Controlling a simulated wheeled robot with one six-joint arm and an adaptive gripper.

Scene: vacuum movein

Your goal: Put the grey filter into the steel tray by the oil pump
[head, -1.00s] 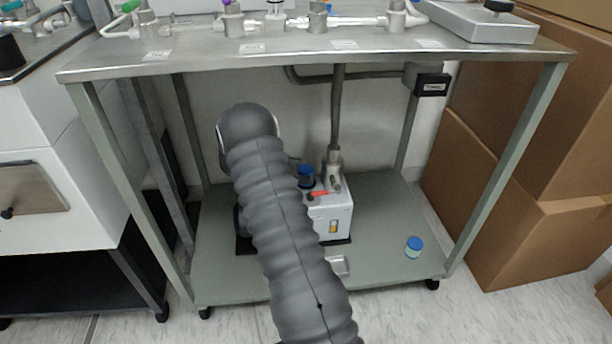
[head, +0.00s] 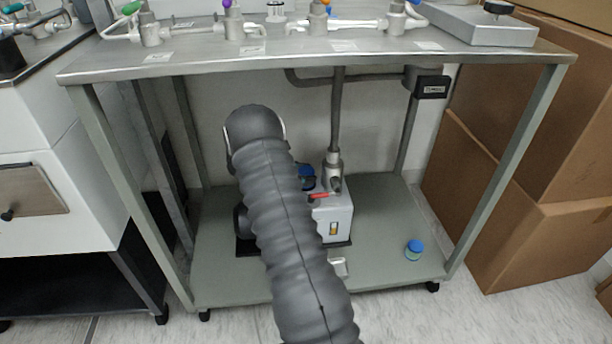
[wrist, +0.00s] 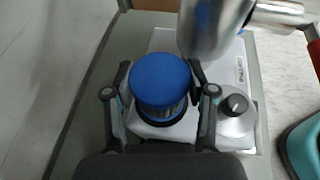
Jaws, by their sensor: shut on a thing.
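The grey filter (wrist: 161,104) has a round blue cap and a ribbed grey body. It is between the two fingers of my gripper (wrist: 160,98) in the wrist view, and the fingers are shut on it. It is over the top of the white oil pump (head: 334,222); I cannot tell whether it still touches the pump. In the head view its blue cap (head: 306,171) shows just right of my arm, which hides my gripper. The small steel tray (head: 340,267) lies on the lower shelf in front of the pump, partly hidden by my arm.
A jar with a blue lid (head: 414,250) stands on the lower shelf (head: 385,262) to the right. A grey pipe (head: 337,115) rises from the pump. The bench top (head: 300,63) overhangs the shelf. Cardboard boxes (head: 540,240) stand at the right.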

